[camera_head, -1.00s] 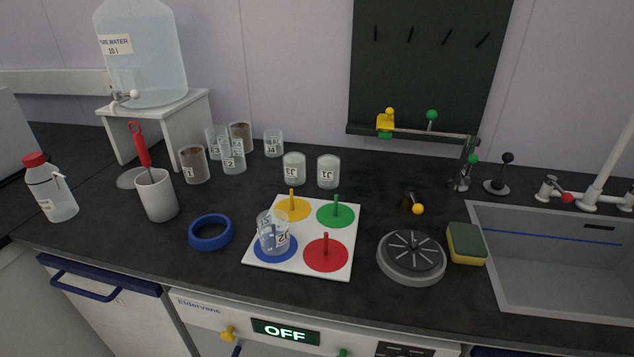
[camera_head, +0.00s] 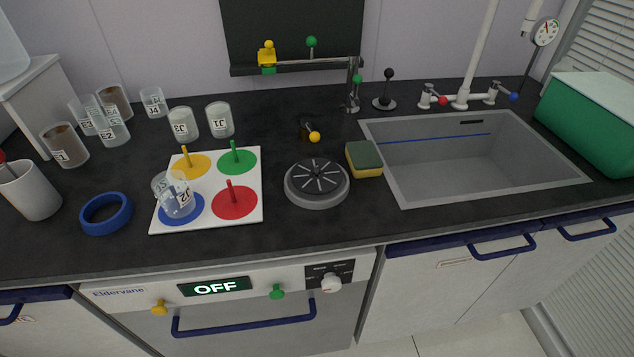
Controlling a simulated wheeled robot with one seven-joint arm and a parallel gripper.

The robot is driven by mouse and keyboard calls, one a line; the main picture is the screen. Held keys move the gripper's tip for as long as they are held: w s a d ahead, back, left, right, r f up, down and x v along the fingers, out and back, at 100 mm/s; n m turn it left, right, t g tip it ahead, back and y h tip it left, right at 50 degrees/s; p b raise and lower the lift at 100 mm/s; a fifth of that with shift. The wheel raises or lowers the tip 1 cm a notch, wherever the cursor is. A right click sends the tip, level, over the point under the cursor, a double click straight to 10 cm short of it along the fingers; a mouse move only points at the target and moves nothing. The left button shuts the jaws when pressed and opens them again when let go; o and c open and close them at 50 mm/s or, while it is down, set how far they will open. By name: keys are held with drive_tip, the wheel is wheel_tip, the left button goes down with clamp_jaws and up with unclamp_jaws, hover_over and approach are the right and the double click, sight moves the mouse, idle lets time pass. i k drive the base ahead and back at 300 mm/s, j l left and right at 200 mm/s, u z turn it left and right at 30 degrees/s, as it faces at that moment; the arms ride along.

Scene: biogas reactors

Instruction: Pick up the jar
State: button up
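Several jars stand on the dark counter. A clear jar marked J2 (camera_head: 176,197) is on the blue disc of the white board, and it looks tilted. A whitish jar marked J3 (camera_head: 184,124) and another marked J1 (camera_head: 219,120) stand side by side behind the board. An empty-looking jar marked J4 (camera_head: 153,102) stands farther back left. The task does not say which jar is meant. My gripper is not in view.
The white board (camera_head: 215,219) has coloured discs with pegs. A blue ring (camera_head: 106,214), a grey round device (camera_head: 317,185) and a sponge (camera_head: 364,159) lie nearby. Several beakers (camera_head: 65,146) crowd the back left. The sink (camera_head: 395,187) is at right, with a green box (camera_head: 590,125) beyond.

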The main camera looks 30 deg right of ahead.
sight(181, 120)
drive_tip(key=i+j+u, duration=0.15)
drive_tip(key=i+u, duration=0.3)
drive_tip(key=i+j+u, duration=0.1)
drive_tip(key=i+u, duration=0.15)
drive_tip(key=u, duration=0.25)
drive_tip(key=i+u, duration=0.3)
drive_tip(key=u, duration=0.15)
